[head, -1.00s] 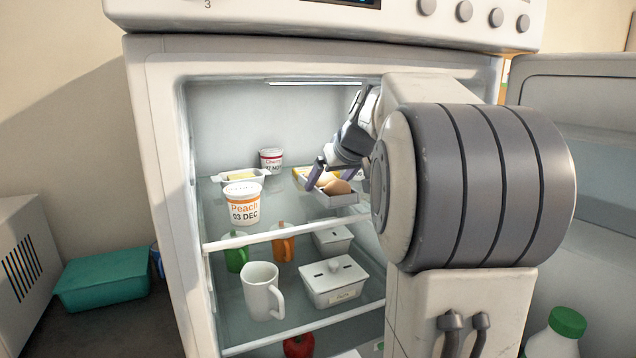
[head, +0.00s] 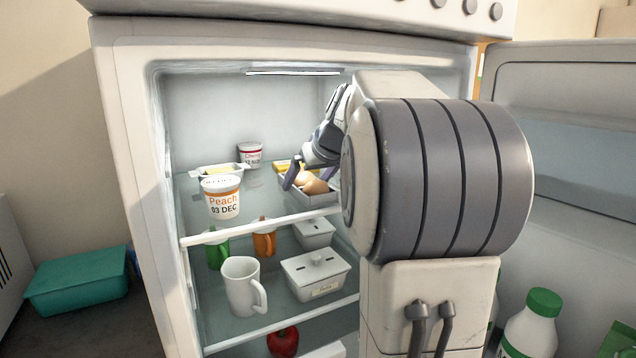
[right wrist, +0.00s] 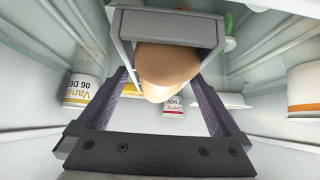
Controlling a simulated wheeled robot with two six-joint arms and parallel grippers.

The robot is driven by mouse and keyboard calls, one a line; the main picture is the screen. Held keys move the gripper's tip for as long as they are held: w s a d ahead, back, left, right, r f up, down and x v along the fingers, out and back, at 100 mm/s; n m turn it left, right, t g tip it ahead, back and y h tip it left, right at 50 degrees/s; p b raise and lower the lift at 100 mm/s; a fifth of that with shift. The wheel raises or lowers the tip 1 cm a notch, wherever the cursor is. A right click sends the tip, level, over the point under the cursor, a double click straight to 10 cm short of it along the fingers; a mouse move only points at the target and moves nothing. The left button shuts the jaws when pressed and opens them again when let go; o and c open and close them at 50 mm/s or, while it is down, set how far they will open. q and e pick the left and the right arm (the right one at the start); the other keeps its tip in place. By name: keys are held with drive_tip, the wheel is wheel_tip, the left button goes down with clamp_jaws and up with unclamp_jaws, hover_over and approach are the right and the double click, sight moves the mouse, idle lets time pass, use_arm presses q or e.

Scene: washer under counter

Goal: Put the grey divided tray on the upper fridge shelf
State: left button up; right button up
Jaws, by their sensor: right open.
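The grey divided tray (head: 322,199) is at the right side of the upper fridge shelf (head: 262,227), with brown, egg-like items in it. Its right end is hidden behind my arm, and I cannot tell whether its base rests on the shelf. My right gripper (head: 304,177) is open, its purple fingers at the tray. In the right wrist view, the tray (right wrist: 126,28) fills the top middle with one brown item jutting towards me. The open gripper (right wrist: 160,82) has a finger on either side of it; contact is unclear. My left gripper is not in view.
A peach tub (head: 221,198), a white dish (head: 212,171) and a cherry tub (head: 250,154) stand left of the tray. A vanilla tub (right wrist: 82,90) is near the gripper. Mugs and lidded boxes (head: 316,274) fill the shelf below. The fridge door (head: 570,150) is open at right.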

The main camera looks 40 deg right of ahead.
drive_tip(key=v, duration=0.2)
drive_tip(key=shift+s+r, duration=0.2)
drive_tip(key=shift+r, duration=0.1)
drive_tip(key=s+a+b, duration=0.3)
drive_tip(key=s+b, duration=0.2)
drive_tip(key=s, duration=0.7)
drive_tip(key=shift+b, duration=0.4)
drive_tip(key=shift+r, duration=0.15)
